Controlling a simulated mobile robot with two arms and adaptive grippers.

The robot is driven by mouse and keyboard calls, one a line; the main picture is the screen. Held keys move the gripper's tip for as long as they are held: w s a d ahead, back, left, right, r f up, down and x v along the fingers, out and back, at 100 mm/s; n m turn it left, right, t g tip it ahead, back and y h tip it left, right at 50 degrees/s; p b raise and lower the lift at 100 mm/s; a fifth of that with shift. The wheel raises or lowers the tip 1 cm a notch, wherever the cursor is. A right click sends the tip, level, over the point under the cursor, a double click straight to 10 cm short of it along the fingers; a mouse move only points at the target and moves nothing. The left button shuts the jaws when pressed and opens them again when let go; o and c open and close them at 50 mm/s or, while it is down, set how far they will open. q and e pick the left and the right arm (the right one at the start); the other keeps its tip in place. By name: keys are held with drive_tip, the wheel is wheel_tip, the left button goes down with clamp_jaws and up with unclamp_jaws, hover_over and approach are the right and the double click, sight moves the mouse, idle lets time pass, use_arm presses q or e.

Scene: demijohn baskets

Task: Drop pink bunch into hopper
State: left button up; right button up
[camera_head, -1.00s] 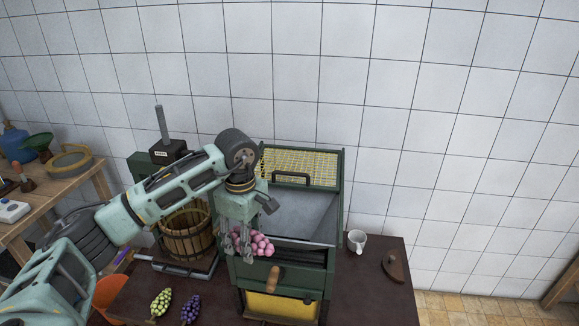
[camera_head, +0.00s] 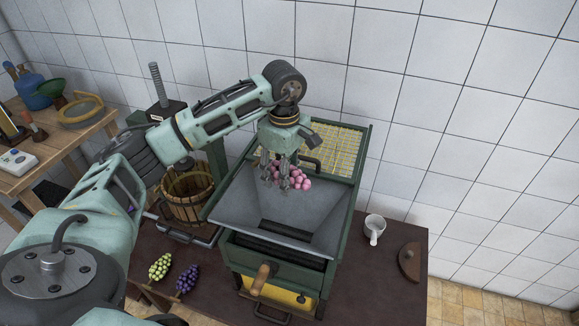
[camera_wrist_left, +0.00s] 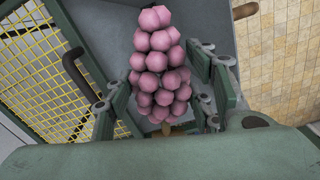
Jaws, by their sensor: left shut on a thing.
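My left gripper (camera_head: 278,175) is shut on the pink bunch (camera_head: 298,180) and holds it over the back part of the hopper (camera_head: 235,203). The hopper is a grey, sloping metal funnel in a green frame, with a dark slot at its bottom. In the left wrist view the pink bunch (camera_wrist_left: 158,62) hangs between the gripper's two fingers (camera_wrist_left: 160,105), with the grey hopper wall behind it. The bunch appears above the hopper's surface; the exact gap cannot be told. My right gripper is not in view.
A yellow mesh (camera_head: 325,147) lies behind the hopper. A green bunch (camera_head: 160,266) and a purple bunch (camera_head: 187,279) lie on the dark table (camera_head: 385,285). A slatted wooden basket (camera_head: 187,205) stands left, a white mug (camera_head: 375,228) right.

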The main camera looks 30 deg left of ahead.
use_arm(q)
drive_tip(key=shift+s+a+r, duration=0.1)
drive_tip(key=shift+s, duration=0.25)
drive_tip(key=shift+w+f+b, duration=0.3)
drive_tip(key=shift+w, duration=0.2)
drive_tip(key=shift+w+f, duration=0.15)
drive_tip(key=shift+f, duration=0.2)
drive_tip(key=shift+s+f+b, duration=0.2)
drive_tip(key=shift+f+b, duration=0.6)
drive_tip(key=shift+b, duration=0.15)
drive_tip(key=b, duration=1.1)
approach(298, 214)
drive_tip(key=s+a+f, duration=0.1)
drive_tip(key=s+f, duration=0.4)
drive_tip(key=shift+a, duration=0.1)
drive_tip(key=o, duration=1.4)
